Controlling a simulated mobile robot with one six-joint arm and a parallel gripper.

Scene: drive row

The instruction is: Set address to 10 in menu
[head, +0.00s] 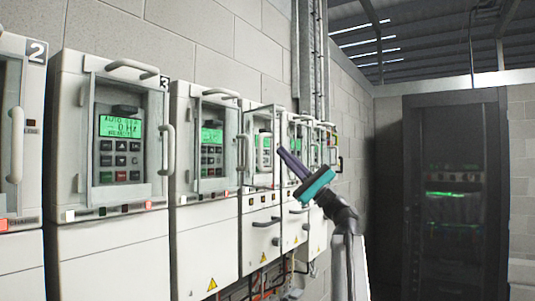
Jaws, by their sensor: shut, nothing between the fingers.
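A row of drive cabinets runs along the left wall. The drive labelled 3 (108,150) is nearest in full view, with a lit green display (121,127) reading "AUTO" on top and what looks like "0Hz" below; finer text is too small to read. Its keypad (121,160) has several dark keys, a green one and a red one. No menu or address value is legible on any display. My gripper (281,152) is shut and empty, pointing up and left in front of the farther drives, well to the right of drive 3 and apart from its keypad.
Drive 2 (20,150) is cut off at the left edge. Another drive (207,150) with a green display stands right of drive 3. Handles (168,149) stick out from the fronts. A dark rack cabinet (455,200) stands at the back right.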

